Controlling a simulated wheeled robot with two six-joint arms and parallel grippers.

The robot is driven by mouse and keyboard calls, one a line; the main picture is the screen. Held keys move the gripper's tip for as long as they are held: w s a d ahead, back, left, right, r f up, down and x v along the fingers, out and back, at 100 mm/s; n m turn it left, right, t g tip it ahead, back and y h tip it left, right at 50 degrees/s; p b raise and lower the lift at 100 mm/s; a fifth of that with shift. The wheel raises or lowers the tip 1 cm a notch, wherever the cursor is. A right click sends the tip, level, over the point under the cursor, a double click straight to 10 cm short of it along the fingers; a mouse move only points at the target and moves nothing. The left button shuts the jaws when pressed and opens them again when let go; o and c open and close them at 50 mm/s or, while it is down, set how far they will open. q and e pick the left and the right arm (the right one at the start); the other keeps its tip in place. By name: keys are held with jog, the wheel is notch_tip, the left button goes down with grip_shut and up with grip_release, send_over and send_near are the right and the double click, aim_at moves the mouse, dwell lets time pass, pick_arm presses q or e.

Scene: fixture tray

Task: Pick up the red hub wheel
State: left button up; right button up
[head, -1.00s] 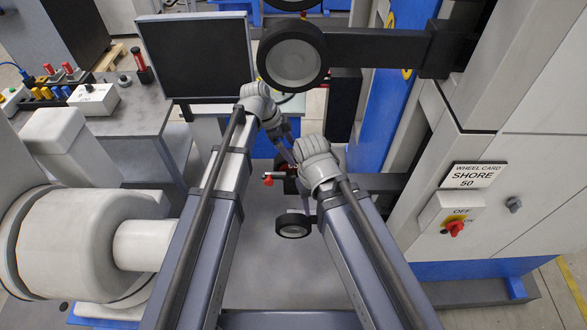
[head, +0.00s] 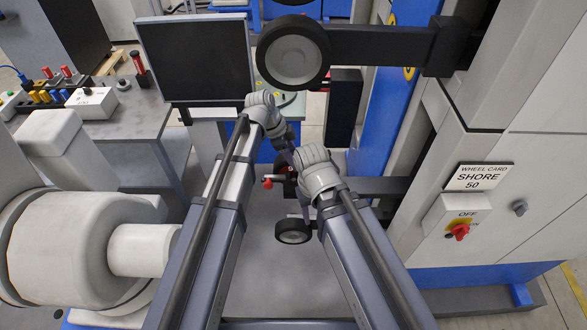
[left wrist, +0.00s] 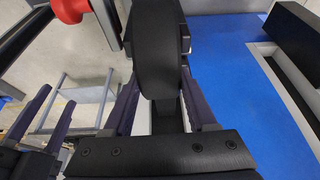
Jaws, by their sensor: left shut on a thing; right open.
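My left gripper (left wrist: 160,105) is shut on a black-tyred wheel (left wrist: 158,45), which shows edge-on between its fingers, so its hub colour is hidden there. In the head view, a dark wheel with some red on it (head: 284,168) is partly hidden by the grippers at the middle. My right gripper (head: 299,212) is open, close to the right of the left one. Its fingers point down towards a black wheel with a pale hub (head: 293,232); I cannot tell whether they touch it.
A red knob (head: 268,183) on a grey bar is beside the grippers; a red part (left wrist: 70,8) shows in the left wrist view. A large wheel on a black arm (head: 295,55) and a dark screen (head: 198,58) stand beyond. A machine cabinet (head: 520,230) closes off the right.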

pick_arm(q)
grip_shut()
notch_tip(320, 180, up, 4)
jog(key=p, duration=0.3)
jog(key=shift+f+p, duration=0.15)
jog(key=shift+p, duration=0.25)
jog(key=a, duration=1.8)
jog(key=shift+r+p, duration=2.9)
